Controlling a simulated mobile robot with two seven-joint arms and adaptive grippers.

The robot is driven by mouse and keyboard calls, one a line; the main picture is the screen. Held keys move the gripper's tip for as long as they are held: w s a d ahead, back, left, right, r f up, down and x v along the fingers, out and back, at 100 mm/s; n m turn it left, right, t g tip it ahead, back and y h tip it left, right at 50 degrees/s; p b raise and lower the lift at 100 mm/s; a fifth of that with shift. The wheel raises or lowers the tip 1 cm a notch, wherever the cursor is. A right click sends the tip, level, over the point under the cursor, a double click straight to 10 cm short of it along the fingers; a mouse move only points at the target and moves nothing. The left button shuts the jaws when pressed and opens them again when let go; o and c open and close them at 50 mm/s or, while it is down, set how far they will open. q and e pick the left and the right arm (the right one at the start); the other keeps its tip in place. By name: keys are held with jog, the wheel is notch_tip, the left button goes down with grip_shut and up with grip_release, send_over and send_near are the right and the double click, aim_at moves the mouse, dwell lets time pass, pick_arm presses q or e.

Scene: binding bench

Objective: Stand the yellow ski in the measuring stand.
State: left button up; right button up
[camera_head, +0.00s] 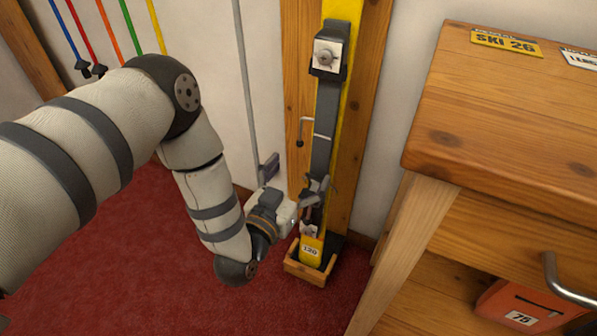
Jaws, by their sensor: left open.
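The yellow ski (341,130) stands upright, with a dark grey middle, a binding part (328,55) high on it and a "120" label near its lower end. Its top is out of view. It is in front of the measuring stand's wooden backboard (299,70), and its lower end is in the small wooden foot box (306,275). My left gripper (315,192) is open at the ski's lower part, just above the label. I cannot tell whether its fingers touch the ski. My right gripper is not in view.
A wooden bench (510,110) with "SKI 26" tag (506,42) stands close on the right, with a drawer handle (566,285) and an orange "75" box (522,305) below. A small hook (300,132) sits on the backboard. Red carpet (130,270) lies free on the left.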

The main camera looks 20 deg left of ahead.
pick_arm(q)
jog(key=shift+s+r+p, duration=0.2)
jog(key=shift+s+p, duration=0.45)
jog(key=shift+s, duration=0.6)
jog(key=shift+s+r+p, duration=0.2)
jog(key=shift+s+p, duration=0.4)
jog(key=shift+s, duration=0.65)
jog(key=shift+r, duration=0.15)
